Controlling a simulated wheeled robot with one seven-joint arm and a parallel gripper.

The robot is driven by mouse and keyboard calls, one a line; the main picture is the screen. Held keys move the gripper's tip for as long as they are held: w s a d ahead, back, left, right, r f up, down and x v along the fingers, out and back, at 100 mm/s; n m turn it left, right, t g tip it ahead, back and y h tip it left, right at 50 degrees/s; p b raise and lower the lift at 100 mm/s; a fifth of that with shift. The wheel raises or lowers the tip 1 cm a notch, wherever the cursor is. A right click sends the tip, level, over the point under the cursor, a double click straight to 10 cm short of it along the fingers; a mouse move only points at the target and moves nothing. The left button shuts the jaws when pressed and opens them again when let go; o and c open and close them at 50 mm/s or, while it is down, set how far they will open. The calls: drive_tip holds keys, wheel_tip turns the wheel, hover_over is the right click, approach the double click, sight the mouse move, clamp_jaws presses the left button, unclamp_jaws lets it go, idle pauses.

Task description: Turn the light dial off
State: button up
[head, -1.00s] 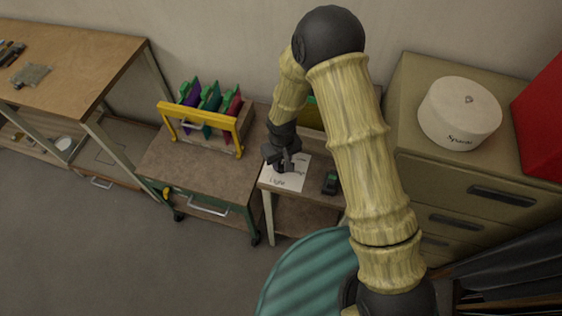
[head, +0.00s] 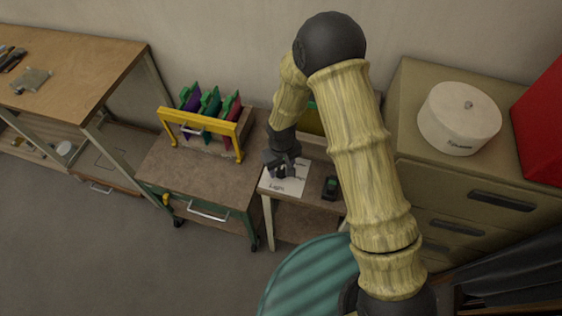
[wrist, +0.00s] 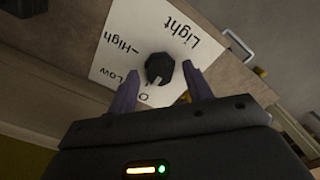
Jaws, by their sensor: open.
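The light dial (wrist: 160,66) is a round black knob on a white panel (wrist: 118,52) printed "Light", "High" and "Low", with another label partly hidden near my fingers. A pale mark shows on the knob's side toward my gripper, near the "Low" and hidden labels. In the wrist view my gripper (wrist: 160,72) is open, its two purple fingers on either side of the knob; whether they touch it I cannot tell. In the head view my gripper (head: 281,166) is over the white panel (head: 291,186) and hides the dial.
A small dark device (head: 330,188) lies just right of the panel. A yellow-framed rack (head: 205,128) with coloured items stands on the cart to the left. A cabinet with a white round container (head: 458,118) stands to the right.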

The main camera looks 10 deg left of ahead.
sight(282, 169)
wheel_tip(282, 169, up, 18)
drive_tip(key=b, duration=0.2)
drive_tip(key=shift+f, duration=0.25)
drive_tip(key=shift+d, duration=0.1)
idle(0.4)
drive_tip(key=s+d+r+m+t, duration=0.1)
drive_tip(key=s+d+m, duration=0.2)
drive_tip(key=d, duration=0.9)
drive_tip(key=s+d+r+m+t, duration=0.1)
drive_tip(key=s+d+m, duration=0.3)
drive_tip(key=d, duration=0.9)
drive_tip(key=shift+s+r+m+t, duration=0.15)
drive_tip(key=shift+r+m+t, duration=0.15)
drive_tip(key=shift+r+m, duration=0.35)
drive_tip(key=shift+s+d+r, duration=0.1)
